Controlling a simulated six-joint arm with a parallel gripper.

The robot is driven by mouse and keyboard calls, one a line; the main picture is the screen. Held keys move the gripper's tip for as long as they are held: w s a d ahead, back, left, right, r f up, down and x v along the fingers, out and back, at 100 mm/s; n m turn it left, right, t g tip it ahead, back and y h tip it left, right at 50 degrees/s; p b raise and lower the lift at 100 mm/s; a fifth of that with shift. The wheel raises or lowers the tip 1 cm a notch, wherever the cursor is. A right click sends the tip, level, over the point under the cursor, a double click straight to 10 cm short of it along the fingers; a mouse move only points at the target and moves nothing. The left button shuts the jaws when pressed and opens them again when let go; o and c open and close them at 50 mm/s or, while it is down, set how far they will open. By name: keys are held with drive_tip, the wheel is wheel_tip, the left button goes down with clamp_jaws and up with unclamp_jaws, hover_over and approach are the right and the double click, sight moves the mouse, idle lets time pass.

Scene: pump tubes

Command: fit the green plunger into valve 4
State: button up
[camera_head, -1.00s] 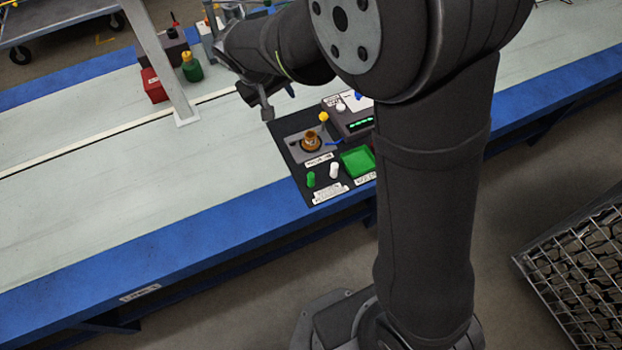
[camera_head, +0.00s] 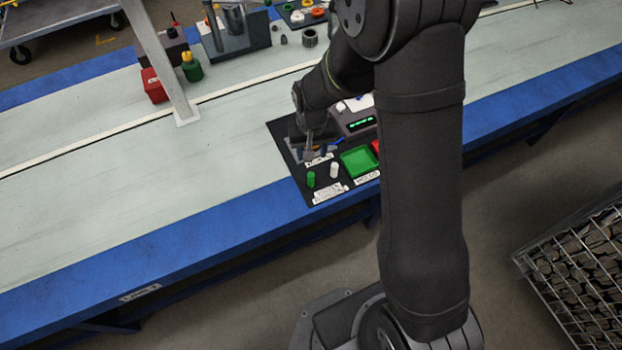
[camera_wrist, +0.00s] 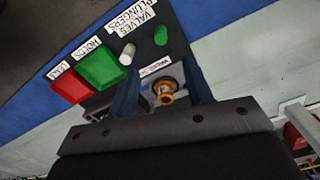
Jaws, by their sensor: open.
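The green plunger (camera_head: 311,179) stands on the black mat (camera_head: 290,172) at its front left. It also shows in the wrist view (camera_wrist: 160,36), beyond my fingers. A brass-orange valve part (camera_wrist: 166,91) sits on a grey plate and shows between my fingers in the wrist view. My arm hides it in the head view. I cannot read which valve number it is. My gripper (camera_head: 308,152) is open and empty above the plate area, behind the green plunger. Its two spread fingers (camera_wrist: 162,80) show in the wrist view.
A white plunger (camera_head: 334,170) stands right of the green one. A green tray (camera_head: 358,162) and a red tray (camera_wrist: 70,87) lie on the mat. A grey box with a green display (camera_head: 355,122) stands behind.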

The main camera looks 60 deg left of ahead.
sight(311, 175)
wheel_tip(311, 175, down, 12)
drive_tip(key=shift+r, duration=0.2)
drive_tip(key=shift+a, duration=0.1)
idle(0.3)
clamp_jaws()
